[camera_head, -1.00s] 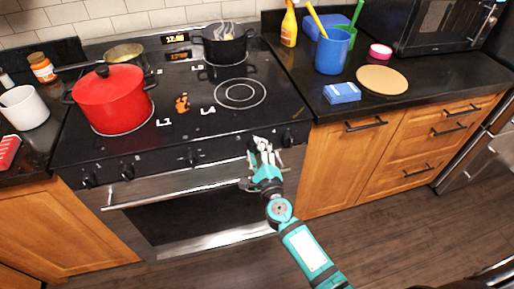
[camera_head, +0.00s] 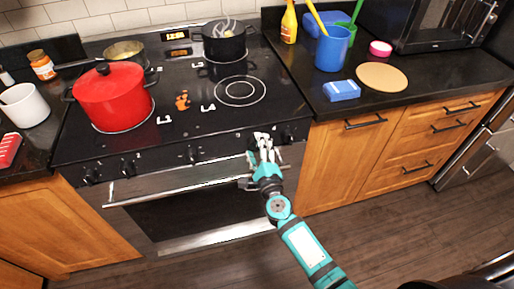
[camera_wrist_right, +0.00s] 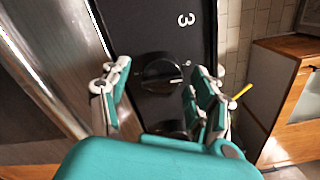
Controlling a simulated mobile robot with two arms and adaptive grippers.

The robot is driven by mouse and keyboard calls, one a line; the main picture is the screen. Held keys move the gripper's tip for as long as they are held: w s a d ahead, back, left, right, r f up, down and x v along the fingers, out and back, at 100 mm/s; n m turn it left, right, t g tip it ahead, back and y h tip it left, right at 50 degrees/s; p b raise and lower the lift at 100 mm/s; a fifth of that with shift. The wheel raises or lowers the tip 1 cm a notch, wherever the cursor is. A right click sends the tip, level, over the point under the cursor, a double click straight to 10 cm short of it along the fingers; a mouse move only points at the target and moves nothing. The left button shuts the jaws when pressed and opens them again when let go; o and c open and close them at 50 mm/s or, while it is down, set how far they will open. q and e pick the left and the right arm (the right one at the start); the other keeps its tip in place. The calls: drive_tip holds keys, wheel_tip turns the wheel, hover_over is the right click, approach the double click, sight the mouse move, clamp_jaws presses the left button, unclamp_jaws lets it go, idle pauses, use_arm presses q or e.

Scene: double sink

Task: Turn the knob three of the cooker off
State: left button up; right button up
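The cooker's front panel (camera_head: 150,165) carries a row of black knobs. In the right wrist view a black round knob (camera_wrist_right: 163,75) sits on the panel beside a white "3", with a small white mark at its right edge. My right gripper (camera_wrist_right: 160,92) is open, with one finger on each side of this knob; I cannot tell whether they touch it. In the head view my right gripper (camera_head: 264,146) is at the right part of the panel and hides the knob there. Another knob (camera_wrist_right: 175,128) shows partly below, between the fingers. My left gripper is not in view.
A red pot (camera_head: 110,97), a black pot (camera_head: 224,43) and a small pan (camera_head: 124,52) stand on the hob. The oven handle (camera_head: 165,187) sticks out below the panel. A blue sponge (camera_head: 341,91) lies on the right counter. The floor in front is clear.

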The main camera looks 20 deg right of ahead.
drive_tip(key=s, duration=1.2)
idle(0.4)
drive_tip(key=s+f+n+g+y, duration=0.1)
drive_tip(key=s+f+n+g, duration=0.3)
drive_tip(key=f, duration=0.6)
drive_tip(key=s+f+n+g+y, duration=0.1)
drive_tip(key=s+f+n, duration=0.2)
drive_tip(key=f+n, duration=0.45)
drive_tip(key=s+f+n+g, duration=0.3)
drive_tip(key=s+f, duration=0.1)
drive_tip(key=f, duration=0.8)
drive_tip(key=s+d+f+n+g, duration=0.2)
drive_tip(key=s+f+n+g, duration=0.1)
drive_tip(key=s, duration=0.6)
drive_tip(key=s+d+f+n+g+h, duration=0.1)
drive_tip(key=s+d+f+n+g, duration=0.2)
drive_tip(key=s+f+n, duration=0.2)
drive_tip(key=s+d+f+n+g+h, duration=0.1)
drive_tip(key=s+d+f+n+g, duration=0.2)
drive_tip(key=s+f, duration=0.6)
drive_tip(key=s+n, duration=0.1)
drive_tip(key=s, duration=0.4)
drive_tip(key=shift+s+d, duration=0.25)
drive_tip(key=shift+s, duration=0.05)
drive_tip(key=shift+f, duration=0.1)
drive_tip(key=shift+c, duration=0.5)
